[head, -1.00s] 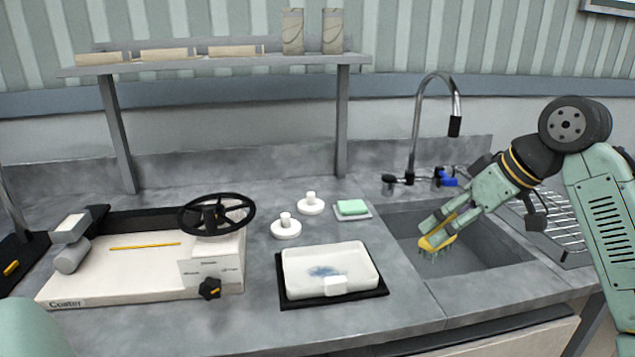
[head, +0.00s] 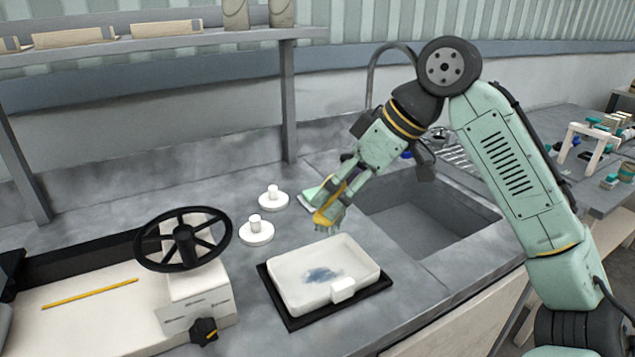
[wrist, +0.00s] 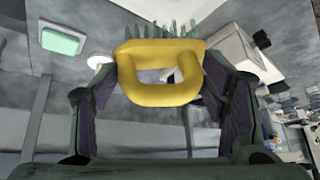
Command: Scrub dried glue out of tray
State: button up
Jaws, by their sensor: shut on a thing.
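My gripper (head: 338,190) is shut on a yellow-handled brush (head: 326,215) with greenish bristles. The brush is in the air, just behind the far edge of the white tray (head: 355,262) in the head view. In the wrist view the yellow handle of the brush (wrist: 160,88) sits between my fingers, with the bristles beyond it. The tray rests on a black mat (head: 290,319). A blue-grey patch of dried glue (head: 322,275) lies on the tray floor. A white block (head: 343,290) is at the tray's near wall.
A sink (head: 420,215) is right of the tray. Two white knobbed discs (head: 256,233) (head: 273,198) stand behind and left of it. A green soap bar (wrist: 62,40) shows in the wrist view. The coater's black handwheel (head: 183,246) stands to the left.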

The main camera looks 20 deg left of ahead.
jog(key=shift+s+a+f, duration=0.1)
jog(key=shift+f, duration=0.15)
notch_tip(320, 180, down, 5)
jog(key=b, duration=0.5)
jog(key=shift+r, duration=0.2)
jog(key=shift+r, duration=0.1)
